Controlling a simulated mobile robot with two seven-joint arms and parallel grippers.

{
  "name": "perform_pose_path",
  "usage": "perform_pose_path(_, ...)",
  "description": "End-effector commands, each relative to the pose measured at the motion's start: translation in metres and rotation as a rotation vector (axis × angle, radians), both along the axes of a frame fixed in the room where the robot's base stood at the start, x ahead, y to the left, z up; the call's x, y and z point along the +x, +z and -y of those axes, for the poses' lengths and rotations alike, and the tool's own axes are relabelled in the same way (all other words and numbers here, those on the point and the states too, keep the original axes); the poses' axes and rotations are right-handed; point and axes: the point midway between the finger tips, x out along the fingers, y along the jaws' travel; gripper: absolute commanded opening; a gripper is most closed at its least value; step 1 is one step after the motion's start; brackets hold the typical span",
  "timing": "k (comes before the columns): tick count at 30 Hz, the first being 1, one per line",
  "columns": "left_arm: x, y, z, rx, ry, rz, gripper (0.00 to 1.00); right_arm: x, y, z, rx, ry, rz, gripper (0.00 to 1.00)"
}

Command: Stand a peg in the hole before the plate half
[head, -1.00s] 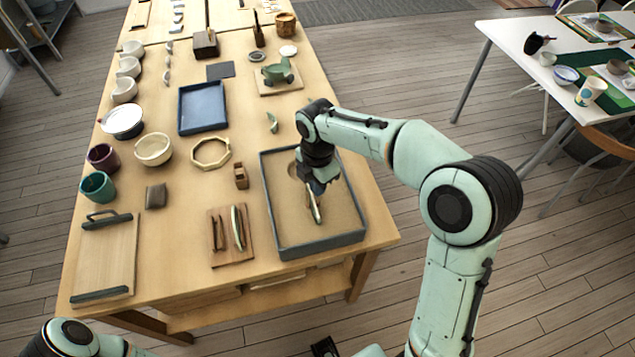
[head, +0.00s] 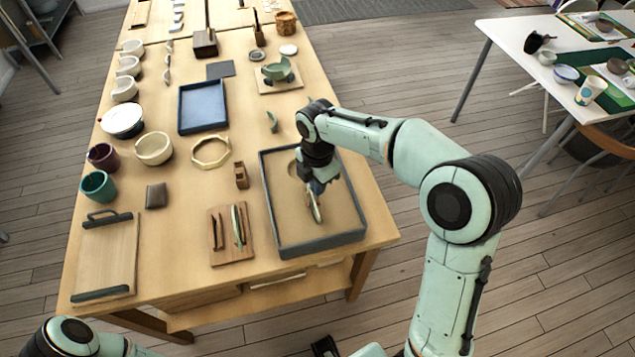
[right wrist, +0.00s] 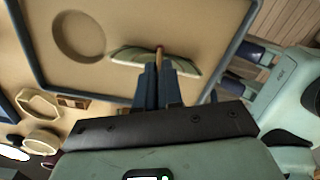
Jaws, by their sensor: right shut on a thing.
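The sand tray (head: 318,248) is a grey-rimmed box of tan sand on the table. The plate half (head: 314,208), a pale crescent with a green face, stands on edge in the sand; it also shows in the right wrist view (right wrist: 128,56). My right gripper (head: 317,187) points down into the tray beside the plate half. Its blue fingers (right wrist: 158,75) are shut on a thin brown peg (right wrist: 159,52), whose visible end is against or just before the plate half. The peg's hole is not visible, so I cannot tell whether the peg is in it. My left gripper is out of view.
A round hollow (right wrist: 78,37) lies in the sand near the plate half. Left of the tray are a small wooden block (head: 241,175) and a wooden rack (head: 232,252) holding upright pieces. An octagonal ring (head: 211,165) and a blue tray (head: 203,127) lie farther back.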

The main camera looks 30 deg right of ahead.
Motion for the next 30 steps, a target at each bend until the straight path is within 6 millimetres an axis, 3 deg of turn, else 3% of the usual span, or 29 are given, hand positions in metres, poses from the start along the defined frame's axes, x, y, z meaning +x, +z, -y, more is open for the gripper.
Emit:
perform_pose_path(17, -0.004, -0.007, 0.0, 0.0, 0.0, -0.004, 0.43, 0.0, -0.015, 0.0, 0.0, 0.0, -0.001, 0.0)
perform_pose_path(30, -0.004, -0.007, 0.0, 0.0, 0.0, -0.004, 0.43, 0.0, -0.015, 0.0, 0.0, 0.0, 0.0, 0.0)
